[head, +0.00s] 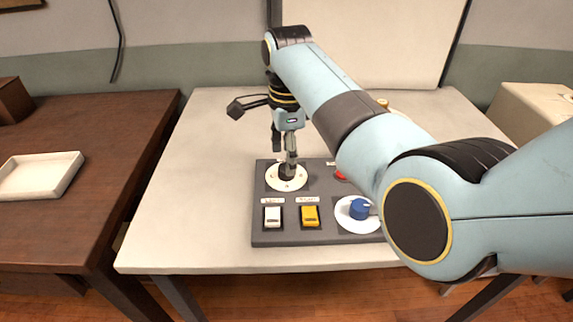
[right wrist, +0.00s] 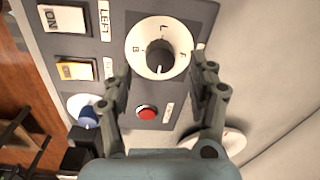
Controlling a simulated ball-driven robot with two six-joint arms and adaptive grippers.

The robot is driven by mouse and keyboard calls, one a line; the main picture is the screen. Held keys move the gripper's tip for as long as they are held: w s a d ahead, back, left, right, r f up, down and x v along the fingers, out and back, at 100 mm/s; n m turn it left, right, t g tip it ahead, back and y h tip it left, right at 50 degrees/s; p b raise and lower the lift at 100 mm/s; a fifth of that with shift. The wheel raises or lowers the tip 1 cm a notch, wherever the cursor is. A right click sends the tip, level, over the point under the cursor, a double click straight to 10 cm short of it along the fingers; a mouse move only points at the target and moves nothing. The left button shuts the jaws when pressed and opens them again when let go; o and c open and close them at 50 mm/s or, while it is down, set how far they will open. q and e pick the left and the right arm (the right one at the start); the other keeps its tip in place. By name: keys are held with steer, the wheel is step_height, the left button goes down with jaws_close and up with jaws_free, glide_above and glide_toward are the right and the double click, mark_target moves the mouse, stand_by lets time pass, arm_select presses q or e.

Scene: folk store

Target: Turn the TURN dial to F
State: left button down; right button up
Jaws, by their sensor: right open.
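The dial with letters is a white disc (head: 287,178) with a dark knob on a dark grey panel (head: 272,238). My left gripper is out of view.
The panel also bears a white switch (head: 272,216), a yellow switch (head: 310,215), a blue knob (head: 360,209) on a white disc and a red button (right wrist: 147,112). My right arm hides the panel's right part. The pale table (head: 195,190) is clear at left.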

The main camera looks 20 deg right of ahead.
mark_target(282, 175)
steer(key=shift+w+f, duration=0.1)
steer(key=shift+f, duration=1.7)
steer(key=c, duration=1.1)
